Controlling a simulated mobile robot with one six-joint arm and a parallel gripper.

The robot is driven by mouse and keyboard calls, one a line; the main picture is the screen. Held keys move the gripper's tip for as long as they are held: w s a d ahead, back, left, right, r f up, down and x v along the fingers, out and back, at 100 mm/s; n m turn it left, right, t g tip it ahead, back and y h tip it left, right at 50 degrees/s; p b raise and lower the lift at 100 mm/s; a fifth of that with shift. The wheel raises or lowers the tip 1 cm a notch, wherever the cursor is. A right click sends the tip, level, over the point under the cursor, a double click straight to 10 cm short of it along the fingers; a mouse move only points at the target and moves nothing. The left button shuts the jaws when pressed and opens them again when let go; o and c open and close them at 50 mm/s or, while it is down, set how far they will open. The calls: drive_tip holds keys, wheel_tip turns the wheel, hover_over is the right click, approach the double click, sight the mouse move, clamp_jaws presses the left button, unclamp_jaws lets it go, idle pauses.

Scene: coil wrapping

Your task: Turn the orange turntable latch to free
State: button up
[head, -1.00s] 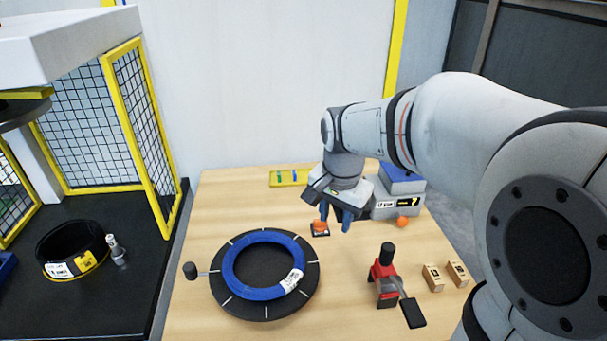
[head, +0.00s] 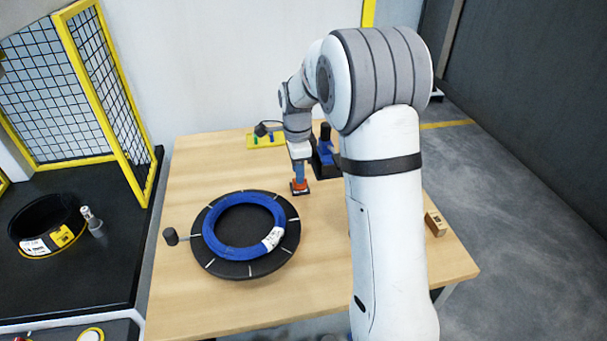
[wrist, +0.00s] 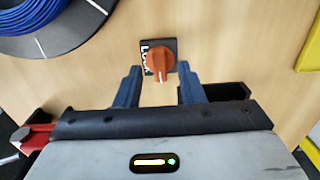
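The orange turntable latch (head: 299,187) sits on a small dark plate on the table, behind and right of the black turntable (head: 285,258). In the wrist view the latch is an orange round knob (wrist: 159,62) with a pale pointer toward the gripper. White lettering, seemingly "LOCK", shows on the plate left of the knob. My gripper (head: 299,174) points down over the latch. In the wrist view its blue fingers (wrist: 159,70) are open, with tips at either side of the knob's near part and gaps on both sides. Whether they are level with the knob is unclear.
A blue coil (head: 214,243) with a white label lies on the turntable. A black knob on a rod (head: 170,236) stands at its left. A yellow tray (head: 257,142) lies at the back. A small carton (head: 436,224) stands at right. My arm hides part of the table.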

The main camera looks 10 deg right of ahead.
drive_tip(key=shift+f, duration=1.2)
